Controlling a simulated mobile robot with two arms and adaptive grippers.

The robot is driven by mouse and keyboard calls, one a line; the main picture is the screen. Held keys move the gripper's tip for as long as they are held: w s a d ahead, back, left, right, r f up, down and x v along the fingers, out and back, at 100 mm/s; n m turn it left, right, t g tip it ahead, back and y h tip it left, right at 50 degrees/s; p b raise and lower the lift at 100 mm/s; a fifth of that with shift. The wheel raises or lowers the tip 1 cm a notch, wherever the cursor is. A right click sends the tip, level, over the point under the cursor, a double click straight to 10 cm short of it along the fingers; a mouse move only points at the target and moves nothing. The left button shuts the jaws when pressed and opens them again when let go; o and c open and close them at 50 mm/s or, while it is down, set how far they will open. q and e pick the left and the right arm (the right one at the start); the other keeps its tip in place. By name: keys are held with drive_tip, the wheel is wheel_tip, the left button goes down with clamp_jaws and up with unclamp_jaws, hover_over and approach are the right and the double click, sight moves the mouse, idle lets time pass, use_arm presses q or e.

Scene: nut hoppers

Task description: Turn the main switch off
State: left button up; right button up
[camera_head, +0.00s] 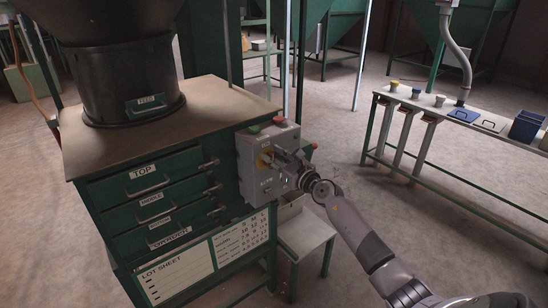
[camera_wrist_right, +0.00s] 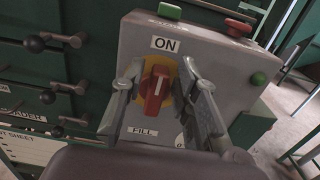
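The main switch is a red rotary knob (camera_wrist_right: 156,88) on a yellow plate, set in the front of a grey control box (camera_head: 257,176). Its white mark points up toward the ON label (camera_wrist_right: 165,44). In the head view only part of the yellow plate (camera_head: 263,160) shows beside my gripper. My right gripper (camera_head: 283,158) is in front of the box. In the wrist view my right gripper (camera_wrist_right: 162,68) is open, with one finger on each side of the knob and a gap on both sides. My left gripper is not in view.
A green button (camera_wrist_right: 170,11) and a red button (camera_wrist_right: 238,26) sit on top of the box. Left of it is a green cabinet with drawers (camera_head: 148,180) and black-knobbed levers (camera_wrist_right: 62,40). A bench (camera_head: 460,123) with cups and bins stands at the right; open floor lies between.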

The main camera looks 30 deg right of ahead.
clamp_jaws()
drive_tip(key=shift+m, duration=0.3)
drive_tip(key=m, duration=0.1)
drive_tip(key=d+m+p, duration=0.1)
drive_tip(key=shift+m+p, duration=0.3)
drive_tip(key=shift+m, duration=0.1)
drive_tip(key=shift+w+d+f+m+p, duration=0.1)
drive_tip(key=shift+d+f+m+p, duration=0.35)
drive_tip(key=shift+m, duration=2)
drive_tip(key=shift+s+d+f+m+p, duration=0.1)
drive_tip(key=shift+d+f+m+p, duration=0.3)
drive_tip(key=shift+m, duration=2)
drive_tip(key=shift+w+d+f+m+p, duration=0.2)
drive_tip(key=shift+f+m, duration=0.45)
drive_tip(key=shift+m, duration=1.8)
drive_tip(key=shift+s+a, duration=0.1)
drive_tip(key=shift+a, duration=0.05)
drive_tip(key=shift+o, duration=1.2)
unclamp_jaws()
